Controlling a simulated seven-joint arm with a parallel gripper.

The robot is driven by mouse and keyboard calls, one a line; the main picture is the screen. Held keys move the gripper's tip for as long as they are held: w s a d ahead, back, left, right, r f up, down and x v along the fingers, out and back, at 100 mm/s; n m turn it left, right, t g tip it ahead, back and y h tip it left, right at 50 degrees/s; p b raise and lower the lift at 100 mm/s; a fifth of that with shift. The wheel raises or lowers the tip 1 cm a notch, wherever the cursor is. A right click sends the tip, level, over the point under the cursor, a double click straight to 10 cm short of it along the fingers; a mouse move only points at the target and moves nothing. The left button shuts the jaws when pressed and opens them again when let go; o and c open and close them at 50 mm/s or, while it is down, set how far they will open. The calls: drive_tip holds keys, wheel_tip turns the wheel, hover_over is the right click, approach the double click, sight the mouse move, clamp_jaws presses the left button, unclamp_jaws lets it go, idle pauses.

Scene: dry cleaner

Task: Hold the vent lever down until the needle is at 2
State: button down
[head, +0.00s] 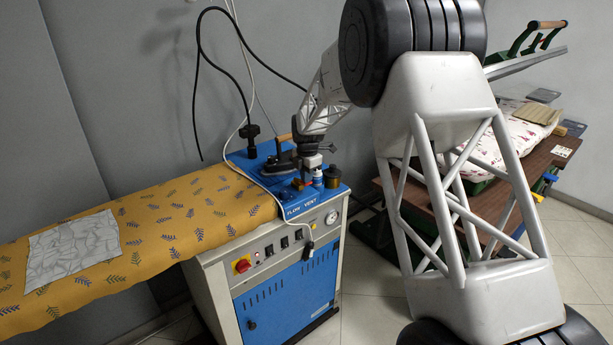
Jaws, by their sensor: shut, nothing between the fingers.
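The steam unit (288,286) is a white and blue cabinet with a blue top and a "FLOW VENT" label (304,208) on its upper front edge. A small round pressure gauge (332,217) sits at the front right; its needle is too small to read. My gripper (304,181) is shut and empty, pointing down just above the unit's top, behind the label. Small dark fittings lie under and beside it. I cannot tell the vent lever apart from them, nor whether my fingers touch it.
An iron (279,163) with a wooden handle stands left of my gripper. A dark amber cylinder (332,176) stands close on the right. A hose and cables rise behind. A yellow leaf-patterned ironing board (180,218) extends left. A brown table (535,170) stands at right.

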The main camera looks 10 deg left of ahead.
drive_tip(key=shift+s+d+f+t+y, duration=0.2)
drive_tip(key=shift+f+t+y, duration=0.4)
drive_tip(key=shift+s+d+f+t+y, duration=0.2)
drive_tip(key=shift+f+t+y, duration=0.4)
drive_tip(key=shift+r, duration=0.15)
idle(3.6)
drive_tip(key=shift+r, duration=0.8)
drive_tip(key=w+a+v, duration=0.1)
drive_tip(key=v, duration=1.2)
drive_tip(key=shift+w+a+r, duration=0.3)
drive_tip(key=shift+r, duration=0.3)
idle(0.4)
